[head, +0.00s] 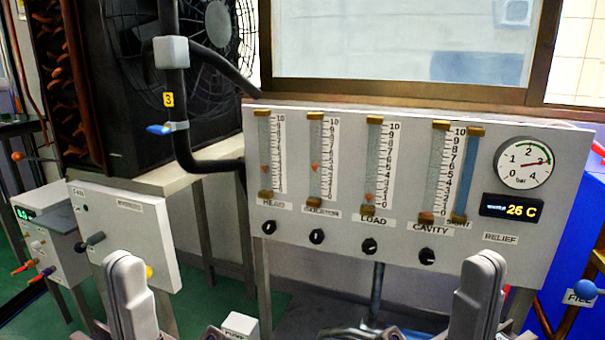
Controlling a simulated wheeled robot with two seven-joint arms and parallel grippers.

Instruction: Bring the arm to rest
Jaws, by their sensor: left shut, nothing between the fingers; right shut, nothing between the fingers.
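My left gripper (124,268) stands at the bottom left, its two grey fingers pressed together and pointing up the picture. It appears in front of the lower part of a white box with a lever. My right gripper (483,268) stands at the bottom right, also with its fingers together. It appears in front of the lower right part of the gauge panel (400,255). Both are empty. Whether either touches anything behind it cannot be told. The rest of both arms is mostly cut off by the bottom edge.
The panel carries several flow tubes, black knobs, a round gauge (524,163) and a display (511,207). The white box (140,225) with its lever is at left. A black pipe with a blue-handled valve (167,128) hangs above. A blue cabinet (570,240) stands right.

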